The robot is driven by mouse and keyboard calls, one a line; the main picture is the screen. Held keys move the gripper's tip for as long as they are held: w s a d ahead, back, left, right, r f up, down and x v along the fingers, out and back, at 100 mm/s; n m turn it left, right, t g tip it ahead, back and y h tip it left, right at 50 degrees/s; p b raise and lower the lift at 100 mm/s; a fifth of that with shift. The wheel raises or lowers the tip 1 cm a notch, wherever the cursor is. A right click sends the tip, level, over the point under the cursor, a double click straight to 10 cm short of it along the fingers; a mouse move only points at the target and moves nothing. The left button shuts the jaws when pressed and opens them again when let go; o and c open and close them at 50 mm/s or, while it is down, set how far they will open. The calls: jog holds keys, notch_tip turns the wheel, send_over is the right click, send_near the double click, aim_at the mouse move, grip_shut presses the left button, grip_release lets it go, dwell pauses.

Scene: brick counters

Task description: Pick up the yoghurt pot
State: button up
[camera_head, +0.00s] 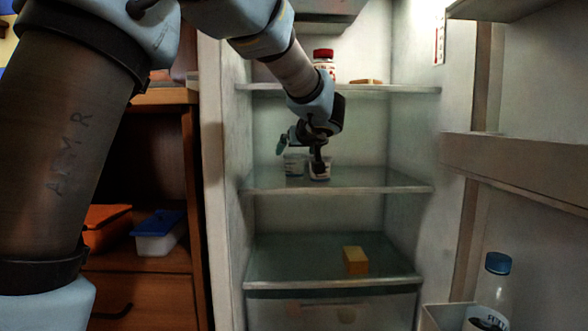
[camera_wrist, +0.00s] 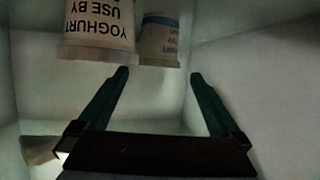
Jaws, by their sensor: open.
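The yoghurt pot (camera_wrist: 97,28) is a pale tub with dark "YOGHURT USE BY" lettering, upside down in the wrist view at top left. It seems to be the right-hand white pot (camera_head: 319,173) on the fridge's middle shelf (camera_head: 390,184) in the head view, partly covered by my gripper (camera_head: 316,158). A second pot (camera_wrist: 160,38) with blue print stands beside it, and shows at left on the shelf (camera_head: 293,167). In the wrist view my gripper (camera_wrist: 159,75) is open and empty. Its fingertips are below the pots, with the yoghurt pot mostly left of the left finger.
The upper shelf (camera_head: 400,88) holds a red-lidded jar (camera_head: 324,62) and a flat brown item (camera_head: 366,81). A yellow block (camera_head: 355,260) lies on the lower shelf. The open door at right holds a blue-capped bottle (camera_head: 492,290). The middle shelf's right side is clear.

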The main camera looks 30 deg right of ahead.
aim_at(295, 154)
jog(key=shift+b+x, duration=0.3)
jog(key=shift+x, duration=2.45)
jog(key=shift+s+d, duration=0.1)
jog(key=shift+d, duration=0.1)
jog(key=c, duration=1.5)
